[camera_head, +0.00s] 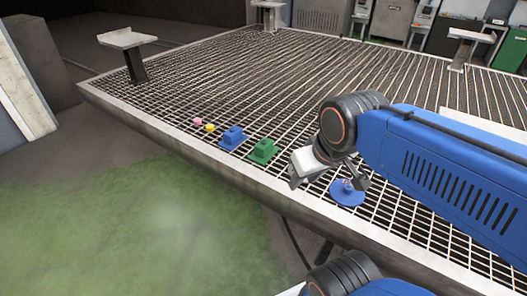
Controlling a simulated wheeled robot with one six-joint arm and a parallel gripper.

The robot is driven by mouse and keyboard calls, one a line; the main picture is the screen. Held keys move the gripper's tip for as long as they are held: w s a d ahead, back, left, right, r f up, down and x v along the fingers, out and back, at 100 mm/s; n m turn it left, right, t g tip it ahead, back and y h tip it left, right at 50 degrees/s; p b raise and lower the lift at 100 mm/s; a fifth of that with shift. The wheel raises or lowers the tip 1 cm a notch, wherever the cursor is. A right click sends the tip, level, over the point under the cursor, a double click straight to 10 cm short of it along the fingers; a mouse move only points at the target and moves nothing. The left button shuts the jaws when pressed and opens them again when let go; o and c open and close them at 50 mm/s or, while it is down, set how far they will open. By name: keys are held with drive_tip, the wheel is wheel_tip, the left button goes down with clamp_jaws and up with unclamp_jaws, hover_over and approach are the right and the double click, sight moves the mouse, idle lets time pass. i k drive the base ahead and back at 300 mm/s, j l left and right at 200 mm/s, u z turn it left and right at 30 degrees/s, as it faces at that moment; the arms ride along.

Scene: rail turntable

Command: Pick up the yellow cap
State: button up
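The yellow cap (210,128) is a small yellow piece on the metal grating, near its front left edge. It lies between a small pink piece (198,121) and a blue block (232,137). My gripper (326,181) is to the right of the cap, past the green block (263,151), and well apart from it. Its fingers look spread, and I see nothing between them. The cap is too small in the picture to show its exact shape.
A round blue piece (347,193) lies on the grating (290,85) just right of and below my gripper. Pedestals (137,62) stand on the platform's far edges. Grey cabinets (390,18) stand behind. The grating beyond the blocks is clear.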

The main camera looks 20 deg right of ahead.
sight(210, 128)
drive_tip(key=i+j+u, duration=0.3)
drive_tip(key=u, duration=0.2)
drive_tip(key=i+j+u, duration=0.3)
drive_tip(key=u, duration=0.2)
drive_tip(key=i+u, duration=0.45)
drive_tip(key=i+z, duration=0.15)
drive_tip(key=i, duration=0.2)
drive_tip(key=i+j+z, duration=0.2)
drive_tip(key=i, duration=0.15)
drive_tip(key=i+z, duration=0.3)
drive_tip(key=z, duration=0.2)
drive_tip(key=i+z, duration=0.45)
drive_tip(key=i+j+z, duration=0.15)
drive_tip(key=z, duration=0.35)
drive_tip(key=i+j+z, duration=0.25)
drive_tip(key=z, duration=0.2)
